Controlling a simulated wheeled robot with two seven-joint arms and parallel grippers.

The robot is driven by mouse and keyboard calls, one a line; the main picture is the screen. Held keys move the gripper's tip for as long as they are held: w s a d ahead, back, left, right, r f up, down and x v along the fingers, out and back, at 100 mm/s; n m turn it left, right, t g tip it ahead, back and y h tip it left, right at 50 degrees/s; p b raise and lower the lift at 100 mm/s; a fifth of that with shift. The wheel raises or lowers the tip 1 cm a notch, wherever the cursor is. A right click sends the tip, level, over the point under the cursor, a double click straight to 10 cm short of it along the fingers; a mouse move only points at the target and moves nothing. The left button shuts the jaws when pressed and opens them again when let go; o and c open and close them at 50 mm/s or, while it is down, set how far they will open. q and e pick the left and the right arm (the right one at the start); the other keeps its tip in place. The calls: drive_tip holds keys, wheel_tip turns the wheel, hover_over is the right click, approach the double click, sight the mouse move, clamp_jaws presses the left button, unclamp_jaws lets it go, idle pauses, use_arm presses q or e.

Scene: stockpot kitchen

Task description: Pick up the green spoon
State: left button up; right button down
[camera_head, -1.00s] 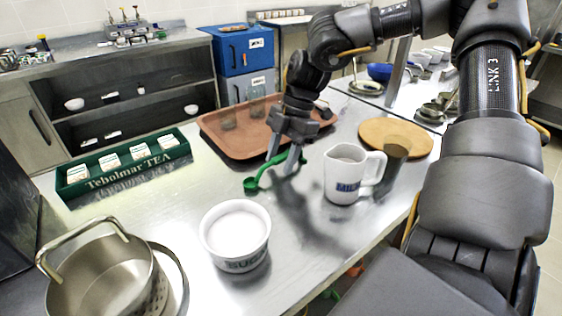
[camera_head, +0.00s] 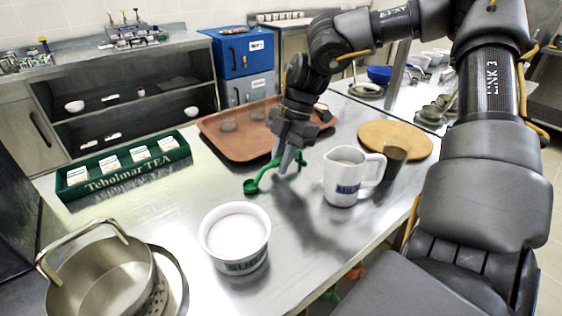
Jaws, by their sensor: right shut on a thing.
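The green spoon (camera_head: 264,175) is on or just above the steel counter (camera_head: 190,215), in front of the brown tray, with its round bowl end toward the lower left. My right gripper (camera_head: 289,166) points down at the spoon's handle, its fingers close together and shut on it. The fingers hide part of the handle, and a bit of green shows to their right. I cannot tell whether the spoon is clear of the counter. My left gripper is not in view.
A white milk jug (camera_head: 343,178) stands close to the right of my gripper. A white sugar bowl (camera_head: 235,238) is nearer, and a steel pot (camera_head: 98,275) at lower left. The brown tray (camera_head: 222,150), a green tea box (camera_head: 125,167) and a round wooden board (camera_head: 405,135) stand around.

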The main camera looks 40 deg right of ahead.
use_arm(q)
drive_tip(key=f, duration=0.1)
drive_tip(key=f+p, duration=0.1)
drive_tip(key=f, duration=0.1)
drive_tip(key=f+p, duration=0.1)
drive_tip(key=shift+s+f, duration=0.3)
use_arm(e)
wheel_tip(320, 180, up, 18)
idle(0.5)
